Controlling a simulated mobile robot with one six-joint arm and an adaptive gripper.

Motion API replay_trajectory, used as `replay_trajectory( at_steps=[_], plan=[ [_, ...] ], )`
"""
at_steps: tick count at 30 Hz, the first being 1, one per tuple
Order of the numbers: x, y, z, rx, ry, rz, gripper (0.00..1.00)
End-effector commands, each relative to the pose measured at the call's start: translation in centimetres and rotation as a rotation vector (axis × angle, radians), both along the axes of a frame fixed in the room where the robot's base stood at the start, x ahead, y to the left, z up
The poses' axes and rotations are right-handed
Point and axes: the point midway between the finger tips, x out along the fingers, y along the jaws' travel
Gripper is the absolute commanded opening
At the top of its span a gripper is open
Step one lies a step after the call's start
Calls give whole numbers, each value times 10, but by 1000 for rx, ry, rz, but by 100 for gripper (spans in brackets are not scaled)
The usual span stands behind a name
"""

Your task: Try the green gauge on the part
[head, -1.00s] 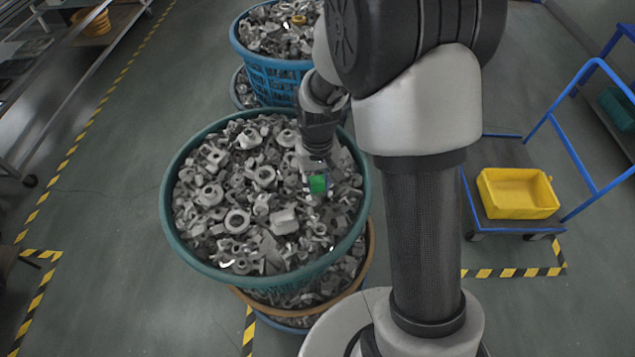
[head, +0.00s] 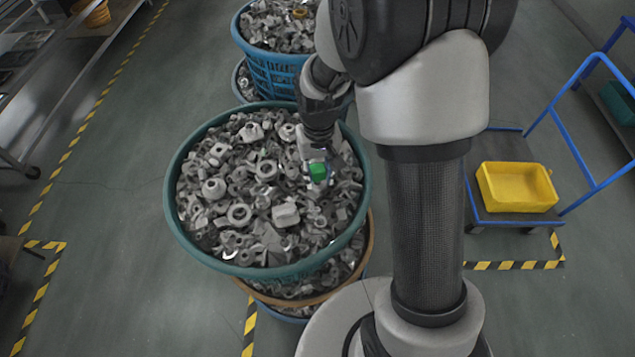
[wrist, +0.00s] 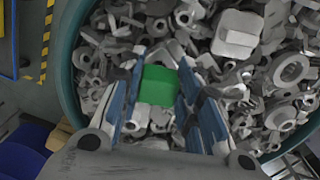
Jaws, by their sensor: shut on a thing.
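The green gauge (head: 317,170) is a small green block held at the end of my arm, over the right part of the green-rimmed basket. In the wrist view the gauge (wrist: 157,86) sits between the two blue-grey fingers of my gripper (wrist: 157,95), which is shut on it. In the head view my gripper (head: 318,175) is small, low over the heap of grey metal parts (head: 240,190). I cannot tell which of these is the task's part, nor whether the gauge touches any of them.
The heap fills a basket with a teal rim (head: 172,205), stacked on another filled basket with an orange rim (head: 330,292). A blue basket (head: 270,75) of parts stands behind. A yellow bin (head: 517,187) sits on a blue cart at right. Floor at left is clear.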

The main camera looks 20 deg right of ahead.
Motion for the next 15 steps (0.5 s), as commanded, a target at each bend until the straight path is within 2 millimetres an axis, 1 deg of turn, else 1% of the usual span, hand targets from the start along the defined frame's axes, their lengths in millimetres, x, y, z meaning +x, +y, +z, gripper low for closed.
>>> replay_trajectory(
  at_steps=[1, 15],
  plan=[
    [0, 0, 4, 0, -1, 0, 7],
    [0, 0, 22, 0, -1, 0, 7]
  ],
)
